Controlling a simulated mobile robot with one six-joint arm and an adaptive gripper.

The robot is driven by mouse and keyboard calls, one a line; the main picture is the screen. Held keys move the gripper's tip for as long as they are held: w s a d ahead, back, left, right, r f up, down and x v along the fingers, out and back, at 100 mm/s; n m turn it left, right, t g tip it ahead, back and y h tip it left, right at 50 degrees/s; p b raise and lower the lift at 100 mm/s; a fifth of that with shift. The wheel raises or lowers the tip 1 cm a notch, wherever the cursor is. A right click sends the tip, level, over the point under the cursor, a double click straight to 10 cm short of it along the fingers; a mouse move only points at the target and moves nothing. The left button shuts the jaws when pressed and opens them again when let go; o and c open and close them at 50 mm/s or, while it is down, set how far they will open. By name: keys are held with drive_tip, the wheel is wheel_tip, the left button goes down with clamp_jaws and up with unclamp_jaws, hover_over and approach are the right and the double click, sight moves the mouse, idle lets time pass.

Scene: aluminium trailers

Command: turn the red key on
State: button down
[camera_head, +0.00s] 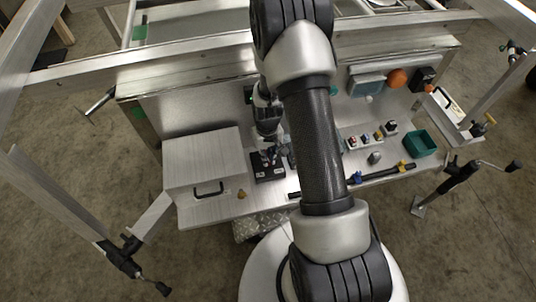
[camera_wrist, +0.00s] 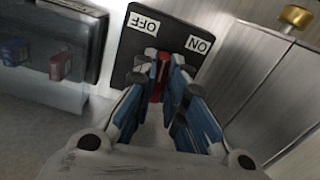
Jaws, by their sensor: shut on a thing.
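The red key (camera_wrist: 159,70) stands in a black switch plate in the wrist view. The black plate (camera_wrist: 166,28) bears a white OFF label (camera_wrist: 142,23) on the left and a white ON label (camera_wrist: 200,44) on the right, both upside down. My gripper (camera_wrist: 160,76), with blue and white fingers, is shut on the key, one finger on each side. The fingers hide most of the key, and I cannot tell its exact turn. In the head view the plate (camera_head: 265,173) lies on the metal bench, with my gripper (camera_head: 270,157) over it; the key is not discernible there.
A metal box (camera_head: 203,160) with a black handle stands left of the plate. A brass knob (camera_wrist: 295,16) is close by at right in the wrist view. A clear-fronted box (camera_wrist: 58,52) with blue and red switches is at left. A green bin (camera_head: 420,143) sits farther right.

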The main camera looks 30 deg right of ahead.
drive_tip(key=m, duration=0.5)
drive_tip(key=shift+a+m, duration=0.2)
drive_tip(key=shift+m, duration=0.1)
drive_tip(key=shift+w+a+m, duration=0.1)
drive_tip(key=shift+w+m, duration=0.1)
drive_tip(key=shift+m, duration=2.1)
drive_tip(key=c, duration=1.6)
unclamp_jaws()
drive_tip(key=shift+c, duration=0.2)
wheel_tip(320, 180, up, 12)
